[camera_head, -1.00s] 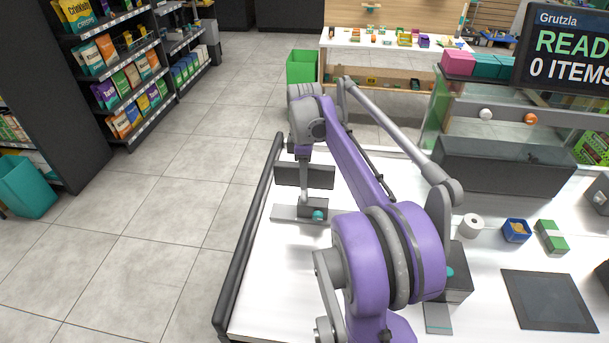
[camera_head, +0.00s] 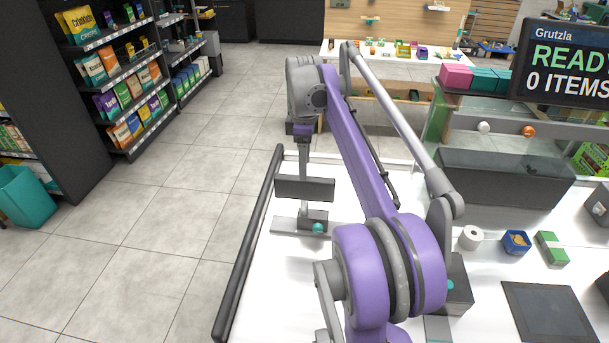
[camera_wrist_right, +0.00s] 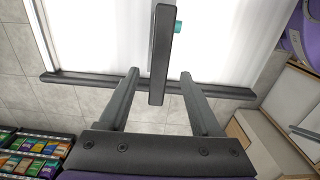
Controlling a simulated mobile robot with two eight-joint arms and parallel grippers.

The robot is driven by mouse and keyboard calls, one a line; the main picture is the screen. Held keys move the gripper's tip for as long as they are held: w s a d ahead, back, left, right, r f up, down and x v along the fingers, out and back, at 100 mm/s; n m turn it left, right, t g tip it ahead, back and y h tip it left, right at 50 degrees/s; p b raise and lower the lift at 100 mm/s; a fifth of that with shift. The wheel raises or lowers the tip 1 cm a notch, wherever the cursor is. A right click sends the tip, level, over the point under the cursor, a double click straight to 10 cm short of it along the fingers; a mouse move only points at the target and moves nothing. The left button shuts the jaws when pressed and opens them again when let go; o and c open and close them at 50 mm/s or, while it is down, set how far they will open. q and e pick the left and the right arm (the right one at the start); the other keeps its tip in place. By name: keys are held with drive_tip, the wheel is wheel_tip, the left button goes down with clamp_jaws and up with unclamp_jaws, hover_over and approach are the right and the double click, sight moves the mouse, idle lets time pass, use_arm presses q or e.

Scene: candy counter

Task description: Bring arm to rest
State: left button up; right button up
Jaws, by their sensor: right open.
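My right arm, purple and grey, reaches out over the white counter (camera_head: 345,205) in the head view. Its right gripper (camera_head: 304,165) hangs down at the far left part of the counter, seen nearly edge-on. In the right wrist view the right gripper (camera_wrist_right: 160,74) has its two fingers apart with nothing held between them. A dark flat panel on a stand (camera_head: 304,187) with a teal knob is just below the gripper; the panel also shows in the wrist view (camera_wrist_right: 159,50) between the finger lines. Whether a finger touches it cannot be told. My left gripper is not in view.
A dark rail (camera_head: 247,250) edges the counter's left side. A white roll (camera_head: 471,238), a blue box (camera_head: 516,242), a green box (camera_head: 551,248) and a dark pad (camera_head: 548,312) lie on the right. A display (camera_head: 565,60) stands behind. Open floor is left.

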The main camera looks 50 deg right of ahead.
drive_tip(key=shift+r, duration=0.9)
drive_tip(key=a+f+m+t, duration=0.1)
drive_tip(key=a+f+m, duration=0.15)
drive_tip(key=a, duration=0.75)
drive_tip(key=s+a+f+m+t, duration=0.1)
drive_tip(key=s+a+f, duration=0.3)
drive_tip(key=a+f, duration=0.1)
drive_tip(key=s+a+f+m+t, duration=0.2)
drive_tip(key=s+a+f, duration=0.2)
drive_tip(key=a+f, duration=0.2)
drive_tip(key=s+a+f+m+t, duration=0.1)
drive_tip(key=s+a+f, duration=0.3)
drive_tip(key=a+f, duration=0.2)
drive_tip(key=shift+s+a+f+m+t, duration=0.1)
drive_tip(key=shift+s+a+m+t, duration=0.1)
drive_tip(key=shift+a, duration=0.5)
drive_tip(key=shift+s+a+m+t, duration=0.1)
drive_tip(key=shift+a+m+t, duration=0.1)
drive_tip(key=shift+a, duration=0.45)
